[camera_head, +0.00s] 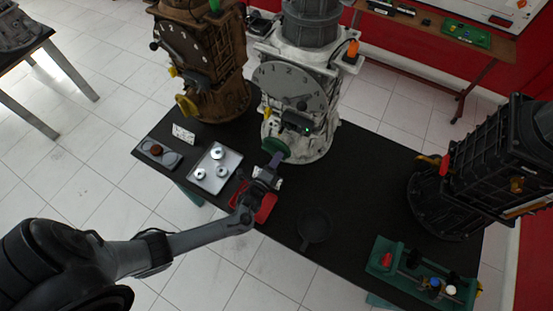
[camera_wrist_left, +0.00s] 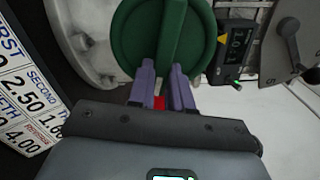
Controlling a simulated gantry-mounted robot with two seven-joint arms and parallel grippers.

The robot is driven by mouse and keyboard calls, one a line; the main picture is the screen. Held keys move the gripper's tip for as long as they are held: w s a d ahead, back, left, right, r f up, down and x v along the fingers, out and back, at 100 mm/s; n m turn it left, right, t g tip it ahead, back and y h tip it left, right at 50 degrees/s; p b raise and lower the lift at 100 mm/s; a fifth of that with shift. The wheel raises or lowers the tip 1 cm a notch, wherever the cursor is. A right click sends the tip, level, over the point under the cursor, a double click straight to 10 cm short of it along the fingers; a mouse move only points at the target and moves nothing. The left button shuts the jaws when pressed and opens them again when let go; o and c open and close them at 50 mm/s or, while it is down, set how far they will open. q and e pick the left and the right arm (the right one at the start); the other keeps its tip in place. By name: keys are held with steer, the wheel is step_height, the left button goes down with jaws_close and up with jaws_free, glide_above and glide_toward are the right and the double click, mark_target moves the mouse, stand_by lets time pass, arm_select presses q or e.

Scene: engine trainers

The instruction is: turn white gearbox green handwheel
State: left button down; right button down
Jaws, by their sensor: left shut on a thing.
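The white gearbox (camera_head: 312,80) stands on the black table, with a numbered dial on its front. Its green handwheel (camera_head: 276,147) sits low on the front face. In the left wrist view the green handwheel (camera_wrist_left: 135,38) is a round disc with a raised bar across it, close to upright in the picture. My left gripper (camera_head: 274,161) reaches it from the front; its purple fingers (camera_wrist_left: 165,82) sit on either side of the bar's lower end, shut on it. The fingers hide part of the bar. My right gripper is not in view.
A brown gearbox (camera_head: 199,55) stands to the left and a black one (camera_head: 455,175) to the right. A metal tray (camera_head: 232,160) with round parts, a dark pan (camera_head: 314,226) and a green tool rack (camera_head: 410,286) are on the table. A red object (camera_head: 266,208) lies under my wrist.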

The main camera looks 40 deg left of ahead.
arm_select(q)
steer(key=c, duration=1)
jaws_free()
steer(key=shift+c, duration=0.2)
steer(key=shift+s, duration=0.15)
steer(key=s+d, duration=0.1)
steer(key=s, duration=0.9)
steer(key=shift+s+d, duration=0.2)
steer(key=shift+d, duration=0.2)
